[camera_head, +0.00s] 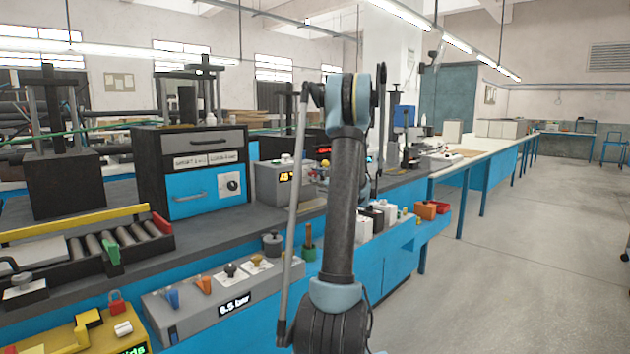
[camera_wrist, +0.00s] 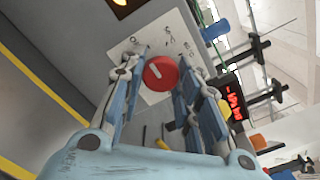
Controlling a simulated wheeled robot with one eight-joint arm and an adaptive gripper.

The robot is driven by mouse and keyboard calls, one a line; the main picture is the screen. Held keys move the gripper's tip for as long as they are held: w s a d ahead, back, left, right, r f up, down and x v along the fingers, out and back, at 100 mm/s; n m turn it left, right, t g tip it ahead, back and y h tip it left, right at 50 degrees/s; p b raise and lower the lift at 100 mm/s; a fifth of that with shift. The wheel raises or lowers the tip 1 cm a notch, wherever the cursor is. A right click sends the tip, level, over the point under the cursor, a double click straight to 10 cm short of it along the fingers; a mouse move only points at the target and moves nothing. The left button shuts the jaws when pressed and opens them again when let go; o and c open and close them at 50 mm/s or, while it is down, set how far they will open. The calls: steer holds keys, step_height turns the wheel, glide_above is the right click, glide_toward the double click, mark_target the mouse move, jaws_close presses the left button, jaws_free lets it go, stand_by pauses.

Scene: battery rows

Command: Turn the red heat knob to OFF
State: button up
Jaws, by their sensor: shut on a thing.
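The red heat knob (camera_wrist: 161,75) shows in the wrist view, round, with a short white pointer line that slants toward the upper left of the picture. It sits on a white plate (camera_wrist: 177,22) with small dark marks that are too small to read. My gripper (camera_wrist: 158,66) has its two blue-grey fingers on either side of the knob and is shut on it. In the head view my arm stands in front of this spot, so the knob and my gripper are hidden there.
In the wrist view a red digital display (camera_wrist: 236,104) is right of the fingers, and an amber lamp (camera_wrist: 121,3) is at the top. The floor (camera_head: 520,260) at right is clear.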

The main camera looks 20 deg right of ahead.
steer(key=shift+a, duration=0.1)
steer(key=o, duration=1.1)
steer(key=shift+c, duration=0.2)
steer(key=shift+s, duration=0.15)
steer(key=v, duration=1.1)
steer(key=shift+s+d, duration=0.25)
steer(key=shift+d, duration=0.05)
steer(key=shift+f, duration=0.1)
